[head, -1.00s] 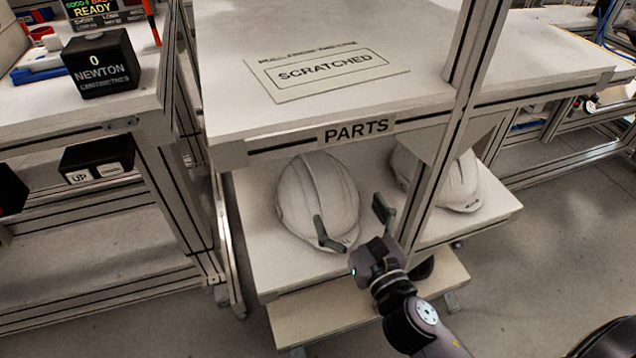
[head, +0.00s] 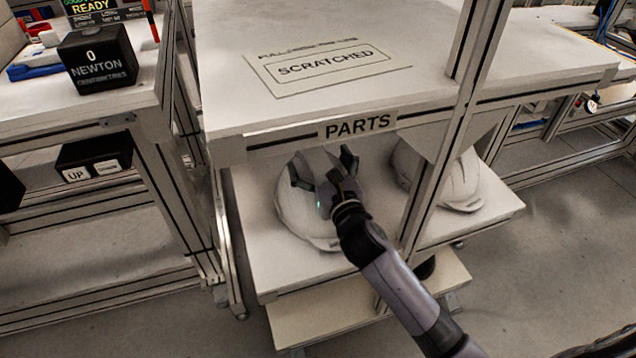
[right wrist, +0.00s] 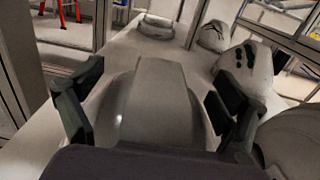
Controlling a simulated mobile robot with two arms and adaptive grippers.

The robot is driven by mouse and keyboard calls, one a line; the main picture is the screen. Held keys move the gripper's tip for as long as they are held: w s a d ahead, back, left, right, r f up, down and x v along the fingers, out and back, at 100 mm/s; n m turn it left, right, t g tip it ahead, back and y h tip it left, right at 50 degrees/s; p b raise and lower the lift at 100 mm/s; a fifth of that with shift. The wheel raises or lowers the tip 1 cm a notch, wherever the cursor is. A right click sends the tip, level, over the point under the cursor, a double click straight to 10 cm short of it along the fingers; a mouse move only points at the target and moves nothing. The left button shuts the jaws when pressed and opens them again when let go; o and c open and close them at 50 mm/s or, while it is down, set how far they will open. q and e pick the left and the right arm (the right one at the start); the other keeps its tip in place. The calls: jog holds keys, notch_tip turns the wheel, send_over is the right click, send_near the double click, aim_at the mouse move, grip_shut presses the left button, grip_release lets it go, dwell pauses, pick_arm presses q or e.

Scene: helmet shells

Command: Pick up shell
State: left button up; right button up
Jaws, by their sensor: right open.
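A white helmet shell (head: 296,212) sits on the shelf under the PARTS label, left of the post. My right gripper (head: 322,168) is open over this shell and hides part of it. In the right wrist view the shell (right wrist: 150,100) lies between the two spread fingers of the right gripper (right wrist: 155,112), with its raised middle ridge facing the camera. I cannot tell whether the fingers touch it. A second white shell (head: 462,182) sits on the same shelf, right of the post. My left gripper is not in view.
The upper shelf, marked SCRATCHED (head: 330,65), overhangs the shells. An upright post (head: 440,150) stands between the two shells. In the right wrist view more shells (right wrist: 245,68) stand behind and to the right. A bench with a NEWTON box (head: 98,62) is at left.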

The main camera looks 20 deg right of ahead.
jog(key=shift+w, duration=0.35)
jog(key=shift+c, duration=0.2)
jog(key=shift+s, duration=0.1)
grip_shut()
dwell(0.8)
